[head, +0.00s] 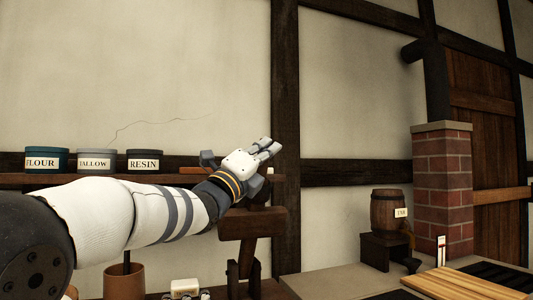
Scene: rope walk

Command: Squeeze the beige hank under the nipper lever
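My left arm reaches in from the left, and its white and grey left gripper (268,147) is raised in front of the wall, above a dark wooden stand (252,224). Its fingers point up and right. They look close together, but from this angle I cannot tell whether they are open or shut. I see nothing clearly held in them. I cannot make out a beige hank or a nipper lever; whether the wooden stand is part of the nipper is unclear. My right gripper is out of view.
Tins marked FLOUR (46,160), TALLOW (97,161) and RESIN (145,161) stand on a wall shelf. A brown pot (123,282) and a pale block (185,288) are low at the front. At right are a barrel (388,211), brick pillar (443,190) and slatted board (468,285).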

